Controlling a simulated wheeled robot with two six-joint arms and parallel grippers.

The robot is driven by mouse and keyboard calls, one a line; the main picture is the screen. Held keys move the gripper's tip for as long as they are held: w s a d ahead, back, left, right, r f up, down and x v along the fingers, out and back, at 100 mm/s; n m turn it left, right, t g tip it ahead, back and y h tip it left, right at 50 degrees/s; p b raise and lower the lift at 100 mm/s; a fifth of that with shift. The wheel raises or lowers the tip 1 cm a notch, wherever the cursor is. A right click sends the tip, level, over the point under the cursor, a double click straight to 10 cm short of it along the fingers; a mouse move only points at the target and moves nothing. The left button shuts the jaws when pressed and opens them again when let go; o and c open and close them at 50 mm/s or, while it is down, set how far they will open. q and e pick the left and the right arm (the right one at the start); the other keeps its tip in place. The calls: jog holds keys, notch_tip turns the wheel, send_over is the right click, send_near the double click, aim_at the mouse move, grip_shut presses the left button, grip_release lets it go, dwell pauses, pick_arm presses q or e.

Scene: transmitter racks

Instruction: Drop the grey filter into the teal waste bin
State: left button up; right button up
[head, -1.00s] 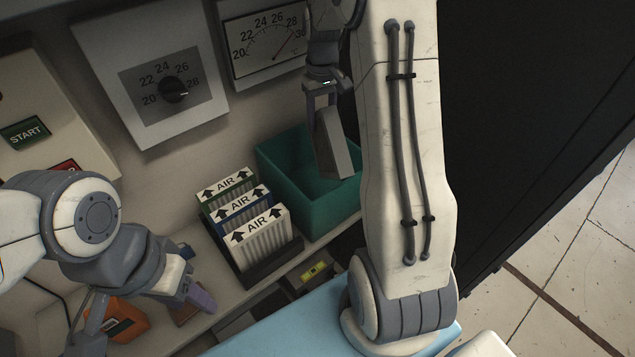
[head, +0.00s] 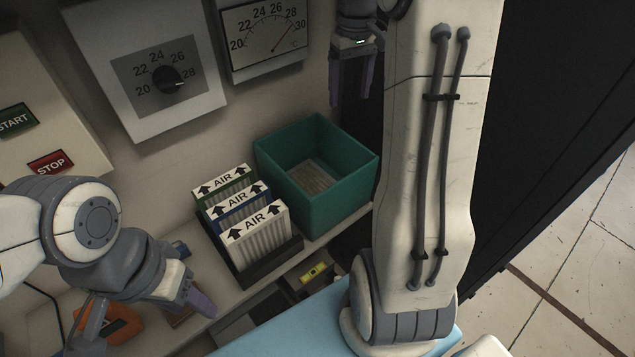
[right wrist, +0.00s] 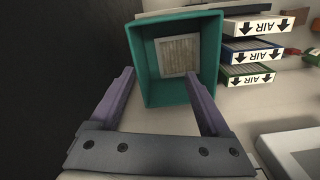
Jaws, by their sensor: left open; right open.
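The grey filter (head: 315,178) lies inside the teal waste bin (head: 341,209), its pleated face showing at the bottom. In the right wrist view the filter (right wrist: 179,57) shows within the walls of the bin (right wrist: 140,62). My right gripper (head: 350,100) is open and empty, above and to the right of the bin. Its two purple fingers also show spread apart in the right wrist view (right wrist: 158,88), with nothing between them. My left gripper (head: 150,322) is open at the lower left, low over the shelf and away from the bin.
A dark rack holds several filters marked AIR (head: 255,225) just left of the bin. A panel with a dial (head: 167,80) and a gauge (head: 265,38) are on the wall behind. An orange item (head: 122,325) lies near my left gripper. A black cabinet (head: 520,150) stands at right.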

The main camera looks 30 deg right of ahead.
jog(key=s+d+r, duration=0.3)
jog(key=s, duration=0.1)
jog(key=shift+s+b, duration=0.25)
jog(key=shift+b, duration=0.15)
jog(key=s+a+f+n, duration=0.1)
jog(key=a+f+n, duration=0.1)
jog(key=a, duration=0.9)
jog(key=a+f+n, duration=0.2)
jog(key=a, duration=0.9)
jog(key=s+a+f+n, duration=0.2)
jog(key=s+a+f, duration=0.1)
jog(key=s+a, duration=0.3)
jog(key=s+a+f+n+y, duration=0.1)
jog(key=s+a+f+n, duration=0.1)
jog(key=s+a+f, duration=0.2)
jog(key=s+a, duration=0.3)
jog(key=s, duration=0.4)
jog(key=shift+s+a, duration=0.15)
jog(key=shift+a, duration=0.05)
jog(key=shift+d, duration=0.1)
